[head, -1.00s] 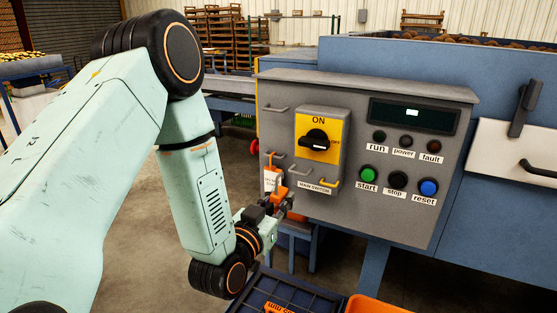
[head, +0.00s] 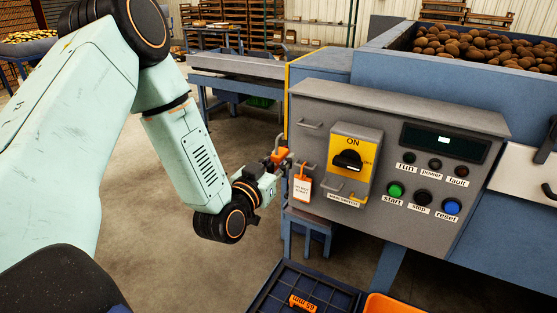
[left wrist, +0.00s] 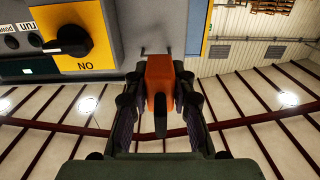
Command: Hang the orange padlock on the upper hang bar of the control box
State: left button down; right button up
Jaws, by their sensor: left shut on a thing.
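The orange padlock (head: 279,155) is in my left gripper (head: 273,163), just left of the control box (head: 400,130). In the left wrist view the padlock (left wrist: 160,82) sits between the two fingers (left wrist: 160,100), which are shut on it. The upper hang bar (head: 309,124) is on the box's left front, above and to the right of the padlock; it looks empty. The padlock appears apart from it; the depth gap is hard to judge. My right gripper is not in view.
A lower bar with an orange-and-white tag (head: 302,188) is close to the padlock. The yellow main switch (head: 352,158) juts out to the right. A blue crate (head: 277,290) and an orange crate (head: 392,306) stand below. Open floor lies left of the box.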

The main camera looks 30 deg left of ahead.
pick_arm(q)
jog(key=shift+w+d+f, duration=0.15)
jog(key=shift+w, duration=1.5)
jog(key=b, duration=0.3)
send_near(310, 137)
jog(key=shift+w+r, duration=0.75)
jog(key=shift+w, duration=0.65)
jog(key=shift+w+f, duration=0.1)
jog(key=shift+w, duration=1.2)
jog(key=shift+w+b, duration=0.35)
jog(key=shift+w, duration=0.15)
jog(key=shift+f+b, duration=0.5)
jog(key=shift+f, duration=0.05)
jog(key=shift+w+f, duration=0.1)
